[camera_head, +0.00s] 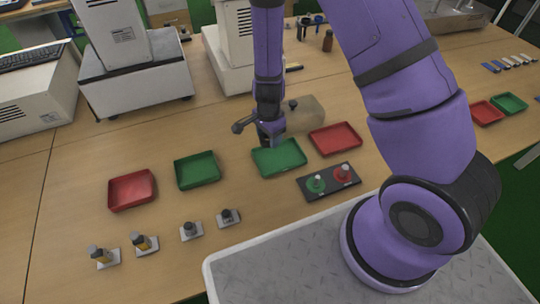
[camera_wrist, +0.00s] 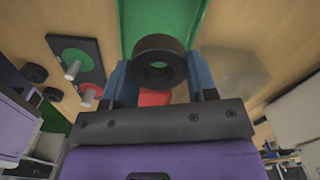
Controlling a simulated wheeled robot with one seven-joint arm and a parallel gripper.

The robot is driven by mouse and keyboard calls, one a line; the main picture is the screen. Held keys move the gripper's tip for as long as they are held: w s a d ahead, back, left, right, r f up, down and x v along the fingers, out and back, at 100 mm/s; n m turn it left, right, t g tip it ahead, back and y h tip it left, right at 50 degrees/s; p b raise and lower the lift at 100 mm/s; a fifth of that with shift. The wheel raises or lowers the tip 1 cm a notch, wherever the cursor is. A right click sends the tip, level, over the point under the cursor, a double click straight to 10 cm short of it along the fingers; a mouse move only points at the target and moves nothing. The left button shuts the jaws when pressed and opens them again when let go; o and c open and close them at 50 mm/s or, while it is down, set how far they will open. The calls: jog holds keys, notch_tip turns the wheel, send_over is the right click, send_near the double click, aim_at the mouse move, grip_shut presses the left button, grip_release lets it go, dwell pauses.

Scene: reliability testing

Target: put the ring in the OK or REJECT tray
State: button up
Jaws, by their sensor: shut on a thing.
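My gripper (camera_head: 270,137) is over the rear part of a green tray (camera_head: 282,160) in the head view. In the wrist view my gripper (camera_wrist: 160,78) is shut on a thick dark ring (camera_wrist: 158,50), held between its blue fingers with the hole showing. The green tray (camera_wrist: 165,16) lies beyond the ring there. A red tray (camera_head: 335,138) stands just right of the green one; part of it shows in the wrist view (camera_wrist: 153,98). The ring cannot be made out clearly in the head view. Both trays look empty where visible.
A black panel (camera_head: 312,195) with a green and a red disc, each with a peg, lies in front of the trays. Another red tray (camera_head: 132,190) and green tray (camera_head: 197,170) stand to the left. A translucent box (camera_head: 308,114) is behind my gripper. Small fixtures (camera_head: 190,231) line the front.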

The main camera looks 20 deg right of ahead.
aim_at(268, 160)
jog(key=shift+w+a+f, duration=0.1)
jog(key=shift+f, duration=4.9)
jog(key=shift+f, duration=0.1)
jog(key=o, duration=0.9)
